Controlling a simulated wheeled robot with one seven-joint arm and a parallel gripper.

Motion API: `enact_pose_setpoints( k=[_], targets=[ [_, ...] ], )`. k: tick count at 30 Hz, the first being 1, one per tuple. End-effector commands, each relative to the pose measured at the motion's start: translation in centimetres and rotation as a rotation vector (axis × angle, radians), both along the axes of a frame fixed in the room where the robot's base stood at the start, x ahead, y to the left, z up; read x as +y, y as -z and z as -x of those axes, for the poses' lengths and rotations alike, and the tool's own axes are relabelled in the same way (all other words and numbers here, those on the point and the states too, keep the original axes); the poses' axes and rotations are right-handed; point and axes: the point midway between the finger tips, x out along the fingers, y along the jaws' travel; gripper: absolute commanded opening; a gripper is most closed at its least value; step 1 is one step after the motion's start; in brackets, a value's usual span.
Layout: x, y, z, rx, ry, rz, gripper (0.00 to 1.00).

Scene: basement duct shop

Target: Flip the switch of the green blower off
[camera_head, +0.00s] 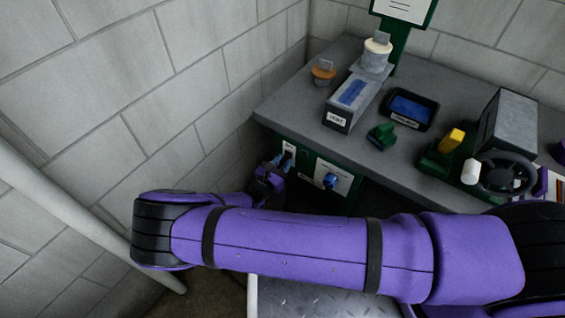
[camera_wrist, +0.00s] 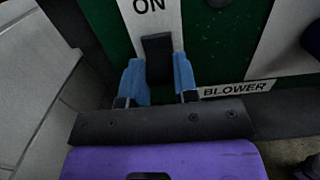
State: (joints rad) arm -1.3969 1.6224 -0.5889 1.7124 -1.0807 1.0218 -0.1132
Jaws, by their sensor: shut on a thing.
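The blower switch is a dark lever (camera_wrist: 157,58) on a white plate (camera_wrist: 149,14) marked "ON" above it. The plate is on a green panel (camera_wrist: 215,45) with a "BLOWER" label (camera_wrist: 237,89) at lower right. In the head view the green panel (camera_head: 306,165) is on the bench's front, at its left end. My gripper (camera_wrist: 158,76) has its blue fingers on both sides of the lever, shut on it. In the head view my gripper (camera_head: 281,160) is at the panel's left plate, and the lever is hidden there. The lever's exact tilt is hard to tell.
A blue knob (camera_head: 331,181) on another white plate is just right of my gripper. The grey bench top (camera_head: 290,108) above holds a labelled grey box (camera_head: 352,98), a dark tray (camera_head: 409,109) and a handwheel (camera_head: 505,174). A block wall (camera_head: 215,75) stands close on the left.

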Motion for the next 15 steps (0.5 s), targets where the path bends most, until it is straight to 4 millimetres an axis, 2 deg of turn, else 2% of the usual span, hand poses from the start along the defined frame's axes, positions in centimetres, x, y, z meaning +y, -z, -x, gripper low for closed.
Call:
enact_pose_setpoints(
  k=[6,15],
  targets=[
    [-0.03,0.40,-0.09,-0.076,-0.001,0.059,0.04],
    [-0.02,0.39,-0.08,-0.081,-0.001,0.063,0.04]
  ],
)
